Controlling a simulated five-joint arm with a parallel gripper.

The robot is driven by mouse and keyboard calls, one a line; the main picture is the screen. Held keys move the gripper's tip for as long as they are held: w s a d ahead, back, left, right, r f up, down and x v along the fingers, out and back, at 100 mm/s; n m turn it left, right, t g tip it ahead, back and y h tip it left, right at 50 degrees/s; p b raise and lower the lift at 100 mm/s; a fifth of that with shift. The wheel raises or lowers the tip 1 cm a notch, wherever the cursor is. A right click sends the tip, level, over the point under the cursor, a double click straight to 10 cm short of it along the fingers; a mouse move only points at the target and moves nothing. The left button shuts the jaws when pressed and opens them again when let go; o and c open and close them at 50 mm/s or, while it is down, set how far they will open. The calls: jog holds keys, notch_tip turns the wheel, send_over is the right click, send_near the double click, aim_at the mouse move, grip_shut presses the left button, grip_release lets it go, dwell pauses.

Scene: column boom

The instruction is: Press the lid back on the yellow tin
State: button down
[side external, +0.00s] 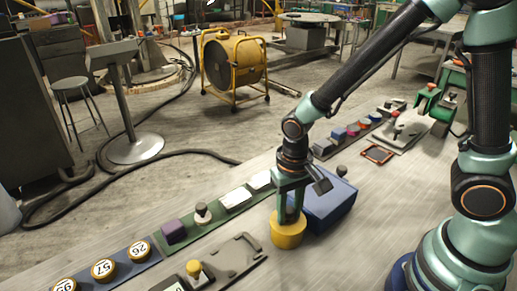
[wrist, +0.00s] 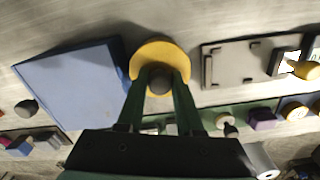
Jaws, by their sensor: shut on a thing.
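The yellow tin (side external: 287,238) stands upright on the grey bench in the side view, left of a blue box. My gripper (side external: 290,216) points down onto the top of the tin. Its green fingers (wrist: 159,90) are shut on the knob, one on each side. The fingers hide part of the lid, and I cannot tell whether the lid sits fully down on the tin.
The blue box (side external: 328,203) stands close beside the tin. A green strip (side external: 217,215) with several small blocks and knobs runs behind. A grey fixture plate (side external: 222,262) lies to the left, near numbered yellow caps (side external: 103,270). Bare bench lies right of the box.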

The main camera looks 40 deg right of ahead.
dwell(0.8)
grip_release()
dwell(0.4)
jog(key=shift+r, duration=3.45)
jog(key=shift+c, duration=0.3)
grip_shut()
jog(key=shift+f, duration=0.8)
jog(key=shift+f, duration=0.35)
